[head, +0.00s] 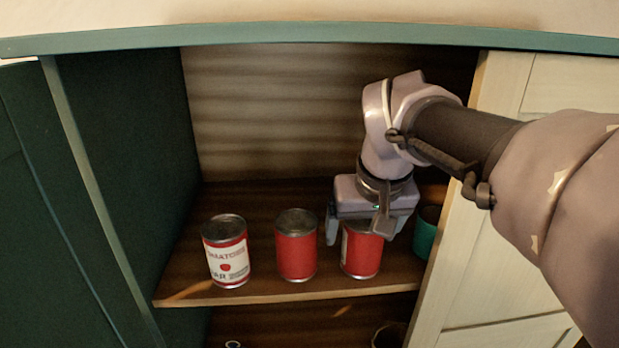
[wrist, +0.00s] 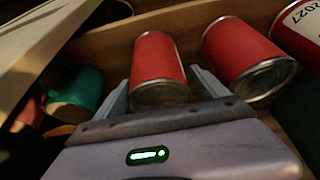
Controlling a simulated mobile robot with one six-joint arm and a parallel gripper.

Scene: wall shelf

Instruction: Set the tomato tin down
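Three red tins stand in a row on the shelf board. The left tin (head: 226,252) shows a white label reading tomatoes. The middle tin (head: 296,247) shows its plain red side. The right tin (head: 363,252) stands upright on the board, mostly red with a sliver of white label. My gripper (head: 362,232) reaches down over the right tin and hides its top. In the wrist view, this tin (wrist: 158,65) is between the two fingers (wrist: 160,85). The fingers look slightly apart from its sides, though contact is hard to judge.
A teal container (head: 426,236) stands close to the right of my gripper; it also shows in the wrist view (wrist: 82,92). The pale cabinet door (head: 505,190) is at the right. The shelf board's front edge (head: 260,298) runs just before the tins. Free room lies behind them.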

